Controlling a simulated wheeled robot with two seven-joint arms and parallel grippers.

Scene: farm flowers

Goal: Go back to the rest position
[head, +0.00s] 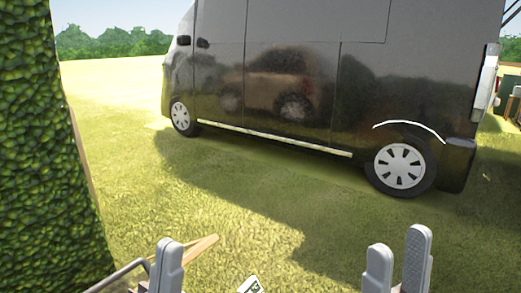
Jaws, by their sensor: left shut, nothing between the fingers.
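My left gripper (169,246) is at the bottom left of the head view, with its grey fingertips pointing up. It is shut and holds nothing. My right gripper (400,238) is at the bottom right, with its two grey fingers standing apart and nothing seen between them. The lower parts of both grippers are cut off by the picture's edge.
A dark van (290,80) stands on grass ahead. A leafy green hedge (45,170) fills the left side. A brown wooden piece (203,247) lies just right of my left gripper. A white card with green marks (250,285) shows at the bottom edge. Open grass lies between.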

